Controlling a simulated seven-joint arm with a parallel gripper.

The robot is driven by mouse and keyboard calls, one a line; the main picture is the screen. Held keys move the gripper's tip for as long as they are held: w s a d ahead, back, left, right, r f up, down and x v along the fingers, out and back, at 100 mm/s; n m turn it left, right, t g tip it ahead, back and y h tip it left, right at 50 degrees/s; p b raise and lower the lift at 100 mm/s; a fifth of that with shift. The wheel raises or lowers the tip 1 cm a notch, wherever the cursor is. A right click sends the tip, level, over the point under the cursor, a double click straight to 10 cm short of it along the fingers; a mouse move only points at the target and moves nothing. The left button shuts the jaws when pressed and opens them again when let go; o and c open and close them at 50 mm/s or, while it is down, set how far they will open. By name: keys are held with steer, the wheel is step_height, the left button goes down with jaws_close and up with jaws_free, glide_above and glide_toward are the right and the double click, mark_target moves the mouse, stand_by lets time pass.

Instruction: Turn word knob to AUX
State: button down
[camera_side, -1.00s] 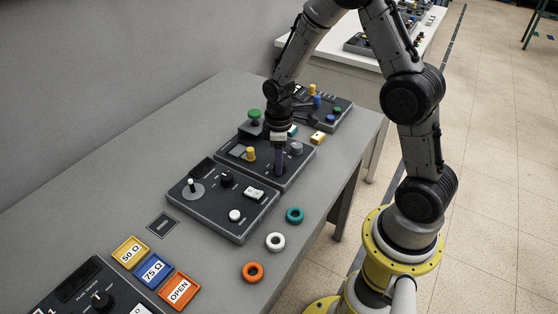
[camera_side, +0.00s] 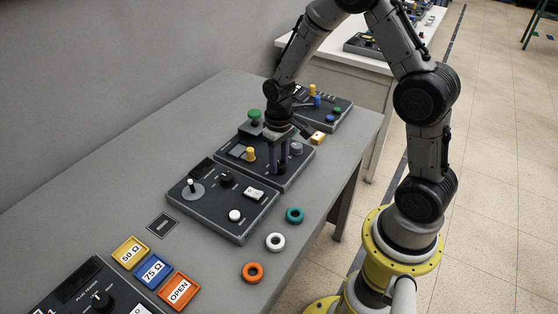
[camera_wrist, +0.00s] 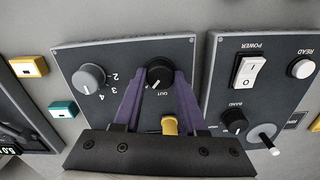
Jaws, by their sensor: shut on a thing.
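The black word knob (camera_wrist: 159,74) is on the middle dark panel in the wrist view, with the word OUT printed below it. My gripper (camera_wrist: 160,80) has its two purple fingers on either side of this knob and is shut on it. In the side view my gripper (camera_side: 278,171) points down onto the middle panel (camera_side: 292,180), and its fingers hide the knob there. I cannot read an AUX label, and the knob's pointer is too small to be sure of.
A grey numbered knob (camera_wrist: 89,78) and a yellow post (camera_wrist: 169,125) stand close beside my fingers. The near panel (camera_side: 228,212) holds a joystick, a black knob and switches. Orange (camera_side: 253,271), white (camera_side: 275,241) and teal (camera_side: 295,215) rings lie along the table's front.

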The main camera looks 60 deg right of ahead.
mark_target(279, 163)
steer(key=shift+m, duration=0.7)
steer(key=shift+r, duration=0.1)
steer(key=shift+c, duration=2.3)
jaws_free()
step_height(279, 163, up, 14)
